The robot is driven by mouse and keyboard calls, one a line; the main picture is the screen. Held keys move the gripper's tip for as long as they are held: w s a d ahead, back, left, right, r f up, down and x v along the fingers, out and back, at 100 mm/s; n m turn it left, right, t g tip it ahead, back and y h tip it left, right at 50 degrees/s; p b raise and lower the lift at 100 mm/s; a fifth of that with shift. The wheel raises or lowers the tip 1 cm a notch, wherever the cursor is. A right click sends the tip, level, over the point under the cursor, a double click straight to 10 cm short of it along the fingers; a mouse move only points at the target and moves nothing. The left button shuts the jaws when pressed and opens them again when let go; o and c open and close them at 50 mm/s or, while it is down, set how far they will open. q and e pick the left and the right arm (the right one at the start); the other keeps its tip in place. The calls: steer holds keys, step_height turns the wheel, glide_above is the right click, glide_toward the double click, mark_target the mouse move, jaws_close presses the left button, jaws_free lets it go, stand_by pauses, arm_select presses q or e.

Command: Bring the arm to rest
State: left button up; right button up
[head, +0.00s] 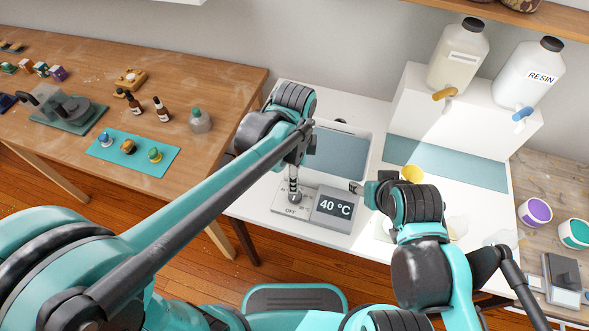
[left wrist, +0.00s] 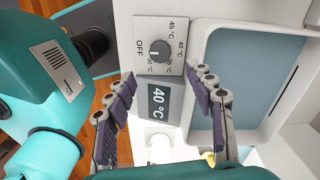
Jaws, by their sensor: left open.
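My left gripper (head: 294,188) is over the control panel of the white water bath. In the left wrist view my left gripper (left wrist: 160,76) has its two padded fingers spread apart with nothing between them. The black dial knob (left wrist: 158,50) sits just beyond the fingertips; I cannot tell if they touch it. The grey display (head: 335,207) reads 40 °C. My right arm (head: 415,205) is bent over the right part of the white worktop; its fingers cannot be made out.
The bath basin (head: 338,155) lies beside the panel. Resin bottles (head: 530,75) stand on a white block at the back right. Purple (head: 535,212) and green tubs are at the right. A wooden table at the left holds a teal mat (head: 112,158), small bottles and several pieces.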

arm_select(q)
steer(key=shift+r, duration=0.75)
steer(key=shift+a, duration=0.1)
steer(key=s+a+r+n+t, duration=0.1)
steer(key=s+a+n+t, duration=0.1)
steer(key=a+n, duration=0.7)
steer(key=s+a+n+t, duration=0.3)
steer(key=a+n+t, duration=0.2)
steer(key=a+n, duration=0.3)
steer(key=shift+s+a+r+n, duration=0.35)
steer(key=shift+n, duration=0.55)
